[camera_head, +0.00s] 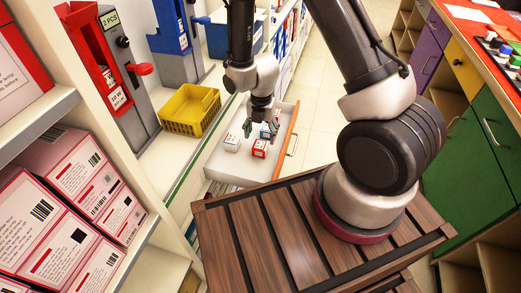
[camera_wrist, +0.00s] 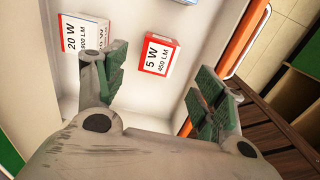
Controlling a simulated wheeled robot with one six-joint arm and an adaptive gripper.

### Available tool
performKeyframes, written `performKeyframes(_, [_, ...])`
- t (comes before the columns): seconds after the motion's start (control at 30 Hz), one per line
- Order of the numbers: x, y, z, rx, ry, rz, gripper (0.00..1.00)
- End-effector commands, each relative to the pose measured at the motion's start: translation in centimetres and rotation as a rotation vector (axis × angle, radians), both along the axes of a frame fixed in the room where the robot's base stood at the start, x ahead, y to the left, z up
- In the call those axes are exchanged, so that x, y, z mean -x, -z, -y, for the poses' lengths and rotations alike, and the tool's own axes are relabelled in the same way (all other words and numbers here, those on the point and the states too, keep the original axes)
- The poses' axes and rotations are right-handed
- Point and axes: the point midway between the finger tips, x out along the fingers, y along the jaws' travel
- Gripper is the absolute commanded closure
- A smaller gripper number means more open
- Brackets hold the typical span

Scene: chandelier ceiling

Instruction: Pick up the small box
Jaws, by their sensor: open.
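Small boxes lie in an open white drawer (camera_head: 228,172). A red and white box (camera_head: 260,149), marked "5 W 450 LM" in the wrist view (camera_wrist: 158,54), lies ahead of the gap between my fingers, apart from them. A white box (camera_head: 231,143), marked "20 W 900 LM" in the wrist view (camera_wrist: 82,34), lies left of it, partly behind my left finger. A blue box (camera_head: 266,132) is partly hidden by my gripper in the head view. My gripper (camera_head: 261,128) is open and empty above the drawer, and its green pads show in the wrist view (camera_wrist: 160,85).
The drawer's orange front (camera_head: 288,135) and side walls surround the boxes. A yellow crate (camera_head: 188,110) stands on the shelf to the left. Pink and white cartons (camera_head: 45,225) fill the near left shelves. Tiled floor (camera_head: 318,110) lies right of the drawer.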

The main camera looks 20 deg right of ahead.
Motion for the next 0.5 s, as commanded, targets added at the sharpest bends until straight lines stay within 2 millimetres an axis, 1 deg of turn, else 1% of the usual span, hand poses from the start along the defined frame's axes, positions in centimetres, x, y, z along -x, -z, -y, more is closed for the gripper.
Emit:
performKeyframes(0.27, [0.1, 3.2, 0.0, 0.002, -0.016, -0.005, 0.3])
performKeyframes(0.5, [-0.2, 6.8, -0.2, 0.001, -0.016, -0.005, 0.3])
